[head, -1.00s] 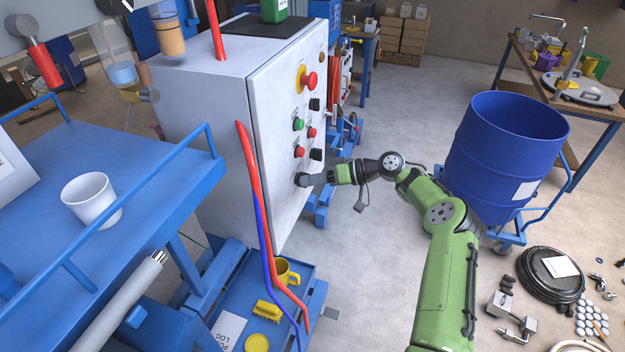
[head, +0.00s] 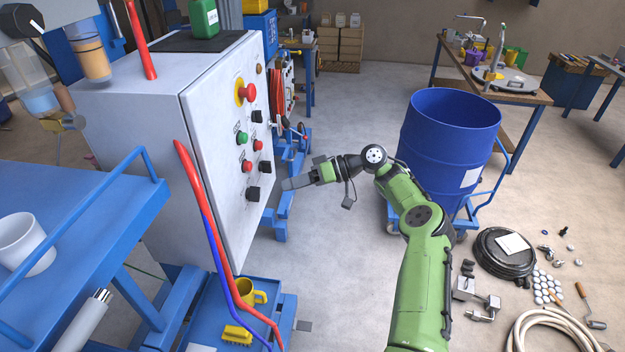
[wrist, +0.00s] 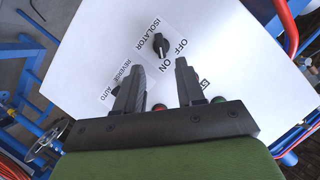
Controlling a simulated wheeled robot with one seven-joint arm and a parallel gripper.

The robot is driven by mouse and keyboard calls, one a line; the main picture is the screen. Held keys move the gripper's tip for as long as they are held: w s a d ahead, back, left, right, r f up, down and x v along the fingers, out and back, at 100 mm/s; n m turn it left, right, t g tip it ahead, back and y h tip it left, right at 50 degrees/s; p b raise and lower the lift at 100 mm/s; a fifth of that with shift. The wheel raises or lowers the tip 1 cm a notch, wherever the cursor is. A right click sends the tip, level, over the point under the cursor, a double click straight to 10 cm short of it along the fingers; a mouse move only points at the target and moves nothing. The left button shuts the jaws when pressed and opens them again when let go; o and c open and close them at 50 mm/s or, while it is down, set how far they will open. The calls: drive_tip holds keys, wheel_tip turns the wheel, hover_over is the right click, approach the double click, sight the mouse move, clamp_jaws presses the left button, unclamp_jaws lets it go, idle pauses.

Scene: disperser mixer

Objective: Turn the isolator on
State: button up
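In the head view my gripper (head: 288,184) is clear of the panel, just right of the knob.
The cabinet (head: 205,110) carries several other controls, including a red emergency button (head: 250,92) and a green button (head: 242,138). Red and blue hoses (head: 205,215) hang in front of it. A blue drum (head: 450,145) stands right of my arm. Open floor lies between.

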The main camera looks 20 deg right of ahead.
drive_tip(key=v, duration=0.7)
drive_tip(key=s+a+r+n+g+h+b, duration=0.1)
drive_tip(key=a+r+g+h, duration=0.1)
drive_tip(key=a, duration=0.6)
drive_tip(key=s+a+r+n+g+h+b, duration=0.1)
drive_tip(key=a+r+g+h, duration=0.15)
drive_tip(key=a, duration=0.45)
drive_tip(key=s+a+f+h+b, duration=0.1)
drive_tip(key=s+a+h, duration=0.3)
drive_tip(key=s+a, duration=0.4)
drive_tip(key=s+d+f+m+t+h+b, duration=0.1)
drive_tip(key=s+d+m, duration=0.1)
drive_tip(key=s, duration=0.6)
drive_tip(key=s+d+m+t+h+b, duration=0.1)
drive_tip(key=s+d+m+t+h, duration=0.1)
drive_tip(key=s, duration=0.6)
drive_tip(key=s+d+f+m+t+h+b, duration=0.1)
drive_tip(key=s+d+m+t+h, duration=0.1)
drive_tip(key=s, duration=0.6)
drive_tip(key=d+m, duration=0.1)
drive_tip(key=d, duration=0.1)
drive_tip(key=shift+s+d+f+m, duration=0.2)
drive_tip(key=shift+d+f+m, duration=0.1)
